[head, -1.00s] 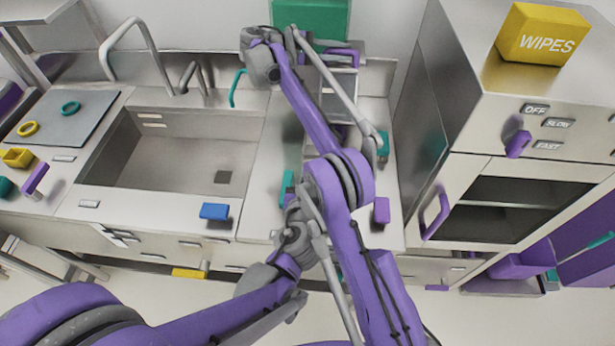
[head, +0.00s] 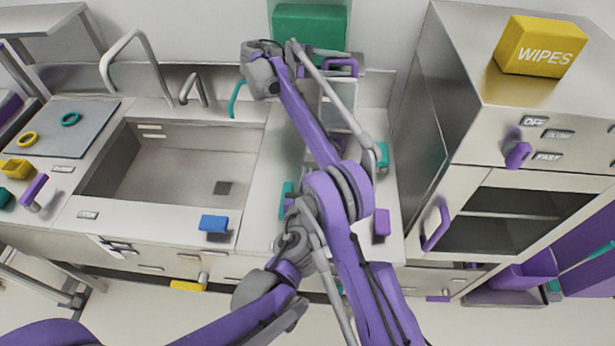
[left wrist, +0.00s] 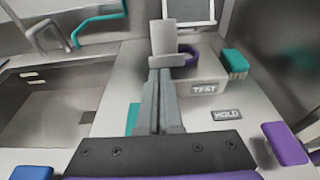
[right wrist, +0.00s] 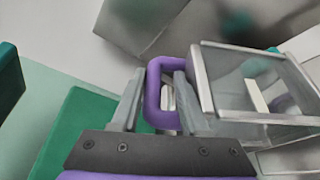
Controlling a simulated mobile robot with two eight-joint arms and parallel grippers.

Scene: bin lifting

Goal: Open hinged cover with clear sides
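The cover with clear sides (head: 339,110) stands at the back of the counter, right of the sink. The right wrist view shows its clear walls and pale frame (right wrist: 235,85). Its purple loop handle (right wrist: 153,95) lies between the fingers of my right gripper (right wrist: 158,75), which look spread apart, with no clear grip visible. The right finger overlaps part of the loop. My left gripper (left wrist: 160,85) has its fingers together and empty, above the counter in front of the TEST box (left wrist: 203,88). In the head view my arms hide much of this area, including the left fingertips.
A sink (head: 170,165) lies left and a steel cabinet with a yellow WIPES box (head: 541,46) stands right. A green box (head: 310,25) is at the back.

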